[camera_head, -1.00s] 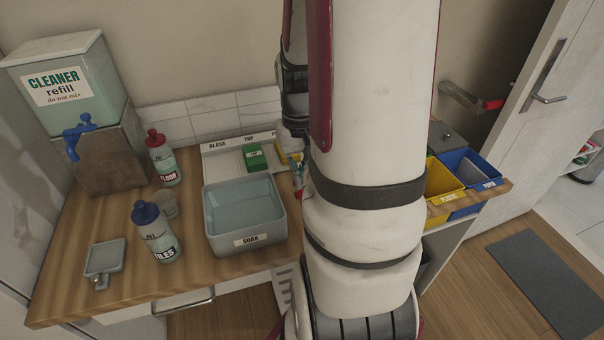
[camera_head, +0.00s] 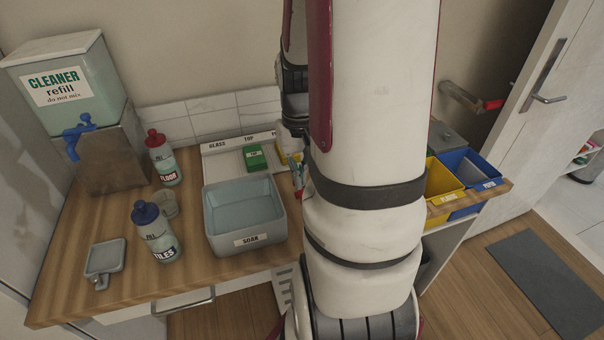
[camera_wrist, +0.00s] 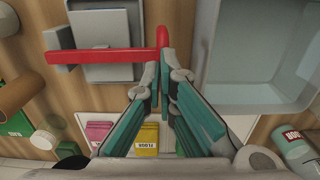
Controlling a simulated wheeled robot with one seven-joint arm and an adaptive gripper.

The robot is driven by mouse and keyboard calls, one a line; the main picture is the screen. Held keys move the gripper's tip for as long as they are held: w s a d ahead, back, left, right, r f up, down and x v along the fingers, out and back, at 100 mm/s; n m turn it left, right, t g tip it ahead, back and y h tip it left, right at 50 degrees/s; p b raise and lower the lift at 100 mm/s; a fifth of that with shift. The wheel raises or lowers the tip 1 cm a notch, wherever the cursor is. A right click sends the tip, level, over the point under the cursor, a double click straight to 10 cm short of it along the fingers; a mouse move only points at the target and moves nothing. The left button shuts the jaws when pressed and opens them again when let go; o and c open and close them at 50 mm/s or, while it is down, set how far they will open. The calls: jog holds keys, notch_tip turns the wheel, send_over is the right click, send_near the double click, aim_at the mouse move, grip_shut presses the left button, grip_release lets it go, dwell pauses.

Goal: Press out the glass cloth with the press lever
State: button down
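The red press lever (camera_wrist: 95,56) lies across the grey press plate (camera_wrist: 100,28) at the upper left of the wrist view. Its red end piece shows just beyond my fingertips. My gripper (camera_wrist: 163,75), with teal pads, is at that end. The fingertips are close together; whether they grip the lever is unclear. In the head view, a small red and teal patch of my gripper and lever (camera_head: 297,174) shows beside my arm. The rest of the press is hidden there. I cannot make out the glass cloth; the slot under the GLASS label (camera_head: 222,165) looks empty.
The grey SOAK tub (camera_head: 245,239) stands left of my arm, with liquid in it. Green (camera_head: 255,158), yellow (camera_wrist: 147,139) and pink (camera_wrist: 98,132) cloths lie on the tray. Bottles stand at left; yellow (camera_head: 443,178) and blue (camera_head: 485,185) bins at right.

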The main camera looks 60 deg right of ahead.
jog(key=shift+s, duration=0.1)
notch_tip(320, 180, up, 8)
jog(key=p, duration=0.5)
jog(key=shift+p, duration=0.4)
jog(key=shift+a+r, duration=0.1)
dwell(0.7)
